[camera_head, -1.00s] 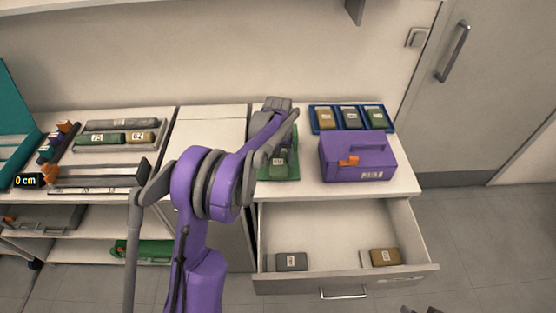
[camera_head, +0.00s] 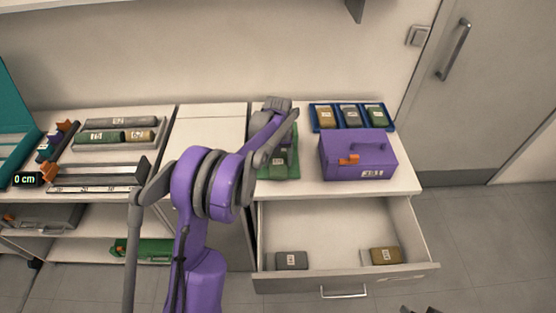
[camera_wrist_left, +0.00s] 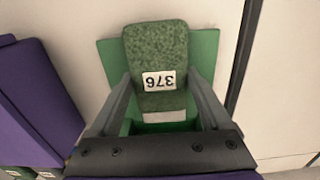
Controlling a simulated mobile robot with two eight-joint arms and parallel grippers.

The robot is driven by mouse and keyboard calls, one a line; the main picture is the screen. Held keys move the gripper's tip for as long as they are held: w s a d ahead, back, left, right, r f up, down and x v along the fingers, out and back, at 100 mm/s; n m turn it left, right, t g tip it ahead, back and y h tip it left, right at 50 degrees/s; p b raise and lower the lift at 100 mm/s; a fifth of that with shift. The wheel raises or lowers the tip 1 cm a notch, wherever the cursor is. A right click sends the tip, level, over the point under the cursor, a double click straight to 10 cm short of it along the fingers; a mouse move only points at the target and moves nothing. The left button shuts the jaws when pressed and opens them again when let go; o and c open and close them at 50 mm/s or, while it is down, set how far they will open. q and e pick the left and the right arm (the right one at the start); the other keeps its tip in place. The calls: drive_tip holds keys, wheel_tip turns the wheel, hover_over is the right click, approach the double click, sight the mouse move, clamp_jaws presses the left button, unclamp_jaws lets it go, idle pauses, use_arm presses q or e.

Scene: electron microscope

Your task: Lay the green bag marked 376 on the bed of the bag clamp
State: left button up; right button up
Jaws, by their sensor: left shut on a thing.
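The green bag marked 376 (camera_wrist_left: 160,65) is between the fingers of my left gripper (camera_wrist_left: 160,85), which is shut on it. In the wrist view its label reads upside down. A flat green bed (camera_wrist_left: 205,52) lies directly beneath the bag; I cannot tell whether they touch. In the head view the bag (camera_head: 279,168) shows over the green bed (camera_head: 293,172) on the counter, left of the purple case. My forearm hides part of the bed and most of the gripper there. Dark tips at the bottom edge may be my right gripper (camera_head: 420,310); its state is unclear.
The purple case (camera_head: 358,158) stands just right of the bed. A blue tray (camera_head: 338,127) with three bags is behind it. The drawer (camera_head: 330,235) below is open, with a grey bag (camera_head: 291,260) and a brown bag (camera_head: 385,255). A measuring rail (camera_head: 95,178) is at left.

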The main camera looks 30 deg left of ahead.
use_arm(q)
drive_tip(key=o, duration=1.3)
drive_tip(key=shift+r, duration=0.1)
wheel_tip(320, 180, up, 11)
drive_tip(key=shift+f, duration=0.2)
